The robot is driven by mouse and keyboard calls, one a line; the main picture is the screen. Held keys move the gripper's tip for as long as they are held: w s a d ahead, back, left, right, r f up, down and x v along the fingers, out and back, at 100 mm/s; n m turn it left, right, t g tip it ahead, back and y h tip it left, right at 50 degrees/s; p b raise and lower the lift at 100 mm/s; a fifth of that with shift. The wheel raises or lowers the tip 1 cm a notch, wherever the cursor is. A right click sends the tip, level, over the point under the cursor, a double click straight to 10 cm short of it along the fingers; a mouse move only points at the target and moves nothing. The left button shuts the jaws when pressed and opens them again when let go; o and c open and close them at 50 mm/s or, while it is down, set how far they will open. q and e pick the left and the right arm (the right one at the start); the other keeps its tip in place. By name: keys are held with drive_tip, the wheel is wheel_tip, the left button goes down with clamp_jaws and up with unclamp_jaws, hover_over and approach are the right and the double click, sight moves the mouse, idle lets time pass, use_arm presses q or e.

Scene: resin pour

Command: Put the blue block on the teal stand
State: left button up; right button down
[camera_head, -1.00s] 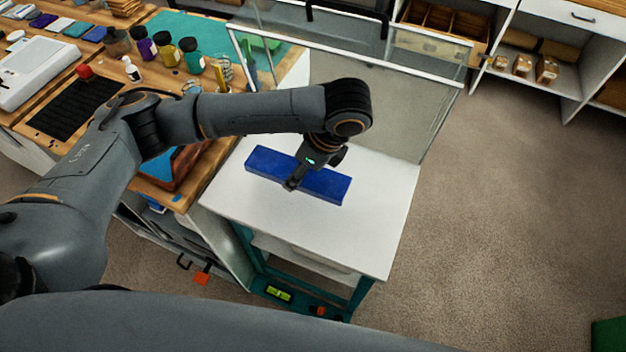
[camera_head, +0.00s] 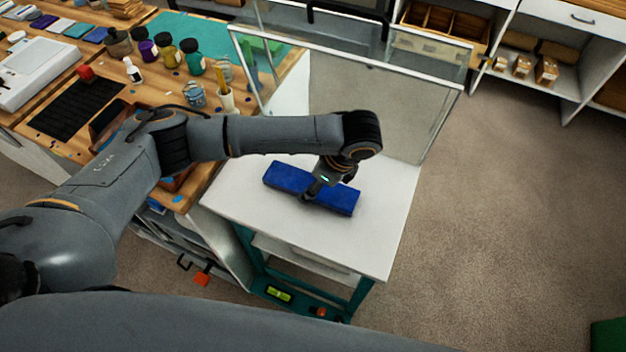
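The blue block (camera_head: 340,198) is a long bar over the white top of the teal stand (camera_head: 300,243). My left gripper (camera_head: 310,196) reaches down from above and is shut across the middle of the block, which hides part of it. The block is at or just above the white top; I cannot tell whether it touches. The stand has teal legs and a lower teal shelf (camera_head: 262,288). My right gripper is not in view.
A clear panel (camera_head: 375,105) stands along the stand's back edge. A wooden workbench (camera_head: 130,93) with bottles and a black mat (camera_head: 80,108) is at the left. White shelves (camera_head: 510,30) stand at the back right.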

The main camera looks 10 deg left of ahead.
use_arm(q)
drive_tip(key=o, duration=0.4)
drive_tip(key=shift+c, duration=0.2)
drive_tip(key=v, duration=1.2)
drive_tip(key=shift+r, duration=0.2)
drive_tip(key=shift+a, duration=0.1)
